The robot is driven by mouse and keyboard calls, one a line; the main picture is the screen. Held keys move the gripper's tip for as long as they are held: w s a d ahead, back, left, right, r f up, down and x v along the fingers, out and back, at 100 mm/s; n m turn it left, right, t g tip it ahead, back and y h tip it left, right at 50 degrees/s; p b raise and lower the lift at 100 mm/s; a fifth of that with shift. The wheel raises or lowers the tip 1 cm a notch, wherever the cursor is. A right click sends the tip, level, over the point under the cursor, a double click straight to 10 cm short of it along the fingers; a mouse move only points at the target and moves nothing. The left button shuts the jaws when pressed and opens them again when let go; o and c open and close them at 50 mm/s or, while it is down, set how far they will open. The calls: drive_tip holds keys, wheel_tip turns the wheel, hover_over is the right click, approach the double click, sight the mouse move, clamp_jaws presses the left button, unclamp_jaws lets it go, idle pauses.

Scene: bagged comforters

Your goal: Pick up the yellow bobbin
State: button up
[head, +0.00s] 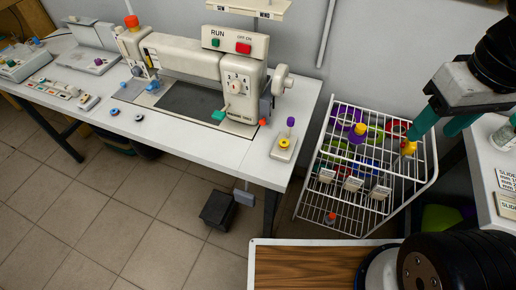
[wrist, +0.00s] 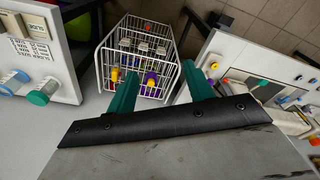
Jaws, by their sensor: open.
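A yellow bobbin (head: 284,143), a small ring with a dark centre, lies on a pale block (head: 282,154) at the right end of the sewing table. It also shows in the wrist view (wrist: 214,66), to the right of my right-hand finger. My gripper (head: 428,135) has two teal fingers spread apart over the right side of the wire rack, well to the right of the bobbin in the head view. In the wrist view the gap between the fingertips (wrist: 160,68) holds nothing; the rack lies beyond it.
A white wire rack (head: 318,208) holds labelled boxes, a yellow-topped purple spool (head: 357,133) and a yellow item (head: 408,147) close to a fingertip. A purple-topped post (head: 290,122) stands behind the bobbin. The sewing machine (head: 190,52) is left of it. Open floor lies in front of the table.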

drive_tip(key=w+a+f+n, duration=0.4)
drive_tip(key=w+a+n, duration=0.1)
drive_tip(key=w+n, duration=0.4)
drive_tip(key=n+g, duration=0.1)
drive_tip(key=n, duration=1.8)
approach(284, 143)
wheel_tip(284, 143, down, 7)
drive_tip(key=shift+w+f, duration=0.1)
drive_tip(key=shift+f, duration=0.4)
drive_tip(key=c, duration=1)
